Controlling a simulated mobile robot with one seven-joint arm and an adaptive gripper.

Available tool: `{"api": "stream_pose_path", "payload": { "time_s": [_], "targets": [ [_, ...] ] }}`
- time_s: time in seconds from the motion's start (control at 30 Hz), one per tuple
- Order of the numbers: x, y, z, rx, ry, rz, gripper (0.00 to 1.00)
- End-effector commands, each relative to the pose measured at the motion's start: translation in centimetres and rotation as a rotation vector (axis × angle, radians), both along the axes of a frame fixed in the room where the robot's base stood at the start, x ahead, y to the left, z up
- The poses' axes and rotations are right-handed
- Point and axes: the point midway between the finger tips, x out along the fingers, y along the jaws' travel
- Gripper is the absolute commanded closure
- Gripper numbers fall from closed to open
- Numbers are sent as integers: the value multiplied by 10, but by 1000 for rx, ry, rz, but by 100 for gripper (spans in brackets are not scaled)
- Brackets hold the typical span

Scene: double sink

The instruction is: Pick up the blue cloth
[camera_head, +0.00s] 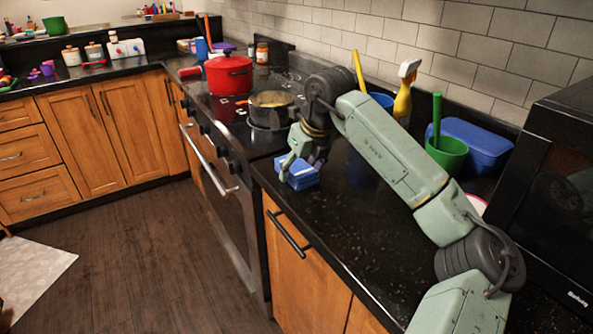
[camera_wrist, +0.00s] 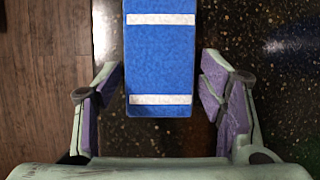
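The blue cloth (camera_head: 298,178) is a folded blue block with white stripes. It lies on the black countertop near its front edge, beside the stove. In the wrist view the cloth (camera_wrist: 160,60) runs from the top edge down to between the fingers, and its upper end is cut off. My gripper (camera_head: 300,172) is over the cloth in the head view, partly covering it. In the wrist view my gripper (camera_wrist: 162,95) is open, its purple-padded fingers on either side of the cloth's near end. A gap shows between the cloth and each finger.
The stove with a pan (camera_head: 270,108) and a red pot (camera_head: 229,74) is just left of the cloth. Behind my arm stand a spray bottle (camera_head: 404,95), a green cup (camera_head: 447,155) and a blue container (camera_head: 475,140). A black microwave (camera_head: 545,190) is at right. The front counter is clear.

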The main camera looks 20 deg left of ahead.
Motion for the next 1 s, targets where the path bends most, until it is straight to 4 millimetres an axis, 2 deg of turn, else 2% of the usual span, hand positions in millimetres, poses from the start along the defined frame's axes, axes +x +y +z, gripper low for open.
{"api": "stream_pose_path", "payload": {
  "time_s": [0.53, 0.57, 0.83, 1.0],
  "targets": [
    [0, 0, 0, 0, 0, 0, 73],
    [0, 0, 0, 0, 0, 0, 78],
    [0, 0, 3, 0, -2, -1, 78],
    [1, 0, 14, 0, -3, -1, 78]
  ]
}}
